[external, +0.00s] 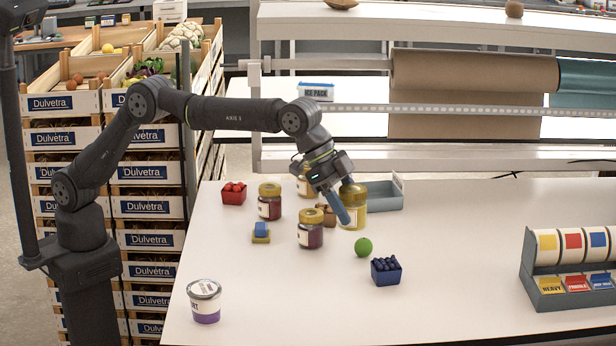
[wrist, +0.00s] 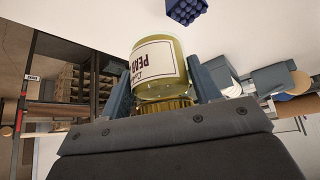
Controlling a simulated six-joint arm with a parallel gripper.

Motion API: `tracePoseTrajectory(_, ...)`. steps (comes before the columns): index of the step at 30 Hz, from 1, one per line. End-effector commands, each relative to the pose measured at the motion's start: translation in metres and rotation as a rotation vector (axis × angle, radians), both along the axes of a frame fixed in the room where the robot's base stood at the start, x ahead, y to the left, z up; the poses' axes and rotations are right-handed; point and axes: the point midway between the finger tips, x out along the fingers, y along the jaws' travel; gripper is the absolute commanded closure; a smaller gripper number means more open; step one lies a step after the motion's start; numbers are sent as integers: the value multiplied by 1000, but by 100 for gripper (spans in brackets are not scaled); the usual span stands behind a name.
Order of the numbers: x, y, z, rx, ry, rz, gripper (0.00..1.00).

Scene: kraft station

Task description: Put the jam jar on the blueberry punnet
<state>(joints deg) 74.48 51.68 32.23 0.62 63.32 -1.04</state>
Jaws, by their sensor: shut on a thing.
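The blueberry punnet (external: 386,271) is a small dark blue box of blueberries on the white table, right of the green ball. It also shows at the top of the wrist view (wrist: 186,11). My gripper (external: 346,206) is shut on a jar of yellow jam (external: 354,213) with a gold lid, behind and left of the punnet. In the wrist view the jar (wrist: 157,62) sits between my two fingers, its label partly reading "PEA". The lid is nearest my palm. I cannot tell whether the jar is clear of the table.
Two dark red jam jars (external: 311,234) (external: 270,205), a red punnet (external: 233,194), a sponge (external: 261,232) and a tub (external: 204,301) stand left. A green ball (external: 363,247) lies beside the punnet. A grey tray (external: 388,197) is behind; a label rack (external: 570,270) is right.

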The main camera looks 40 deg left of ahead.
Motion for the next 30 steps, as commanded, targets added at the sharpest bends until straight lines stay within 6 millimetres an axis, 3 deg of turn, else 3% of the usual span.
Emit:
tracePoseTrajectory(3, -26, -13, 8, -2, -1, 49, 77)
tracePoseTrajectory(8, -37, -20, 11, 0, 0, 89, 77)
tracePoseTrajectory(11, -27, -23, 4, 1, 1, 98, 77)
tracePoseTrajectory(22, 53, -37, -45, 1, 1, 97, 77)
tracePoseTrajectory(30, 73, -41, -58, 0, 1, 94, 77)
